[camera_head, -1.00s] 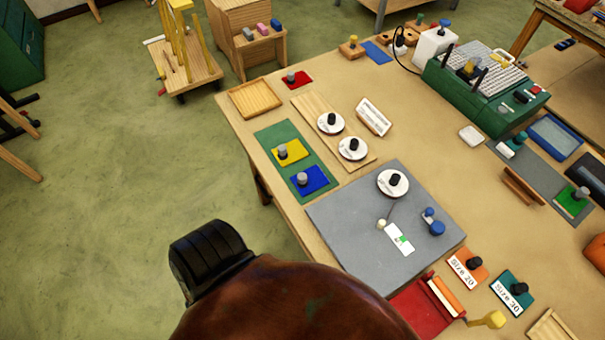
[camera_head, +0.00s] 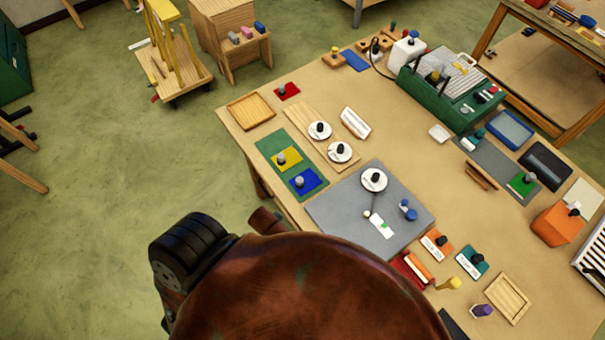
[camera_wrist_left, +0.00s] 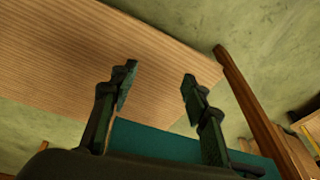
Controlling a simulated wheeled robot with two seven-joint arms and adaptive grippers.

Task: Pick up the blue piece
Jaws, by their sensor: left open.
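The blue piece (camera_head: 311,182) is a flat blue square with a grey knob. It lies on a green mat (camera_head: 268,149) near the table's left edge, next to a yellow piece (camera_head: 291,157) with a similar knob. My left gripper (camera_wrist_left: 158,76) shows in the left wrist view with its two fingers apart and nothing between them. The blue piece is not seen in that view. Neither gripper can be made out in the head view.
The wooden table (camera_head: 400,150) also holds a grey mat (camera_head: 335,205), a red piece (camera_head: 293,89), a shallow wooden tray (camera_head: 265,113) and a green machine (camera_head: 425,92). Open floor lies left of the table. A wooden surface (camera_wrist_left: 90,50) fills much of the wrist view.

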